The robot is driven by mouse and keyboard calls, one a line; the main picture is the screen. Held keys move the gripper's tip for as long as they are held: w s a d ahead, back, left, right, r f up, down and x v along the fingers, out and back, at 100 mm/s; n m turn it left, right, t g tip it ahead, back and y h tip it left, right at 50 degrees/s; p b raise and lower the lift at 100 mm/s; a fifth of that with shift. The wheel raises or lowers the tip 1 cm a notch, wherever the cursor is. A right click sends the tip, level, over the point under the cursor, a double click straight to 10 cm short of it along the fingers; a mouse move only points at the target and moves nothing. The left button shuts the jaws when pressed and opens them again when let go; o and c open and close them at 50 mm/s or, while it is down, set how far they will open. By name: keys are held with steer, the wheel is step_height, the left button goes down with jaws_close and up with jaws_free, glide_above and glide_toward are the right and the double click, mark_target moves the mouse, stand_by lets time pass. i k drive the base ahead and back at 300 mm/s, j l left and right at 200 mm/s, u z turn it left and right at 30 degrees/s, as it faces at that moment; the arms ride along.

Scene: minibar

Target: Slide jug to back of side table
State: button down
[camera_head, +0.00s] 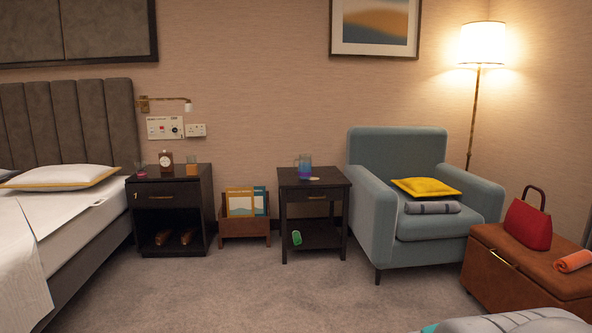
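The jug (304,167) is a small blue-purple vessel with a lighter, see-through upper part. It stands upright on the dark side table (333,182), left of the table top's middle and towards its back half. A small pale item (315,179) lies on the top to the right of the jug's base. The table has a drawer with a handle and a lower shelf.
A blue-grey armchair (398,143) stands close to the table's right side. A wooden magazine rack (245,228) stands to its left, then a dark nightstand (170,223) and a bed. A brown leather bench (510,282) is at the right. Carpet (270,295) in front is clear.

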mark_target(305, 172)
steer(key=i+z, duration=0.1)
steer(key=i, duration=0.8)
steer(key=i+j+z, duration=0.1)
steer(key=i, duration=0.8)
steer(key=j, duration=0.1)
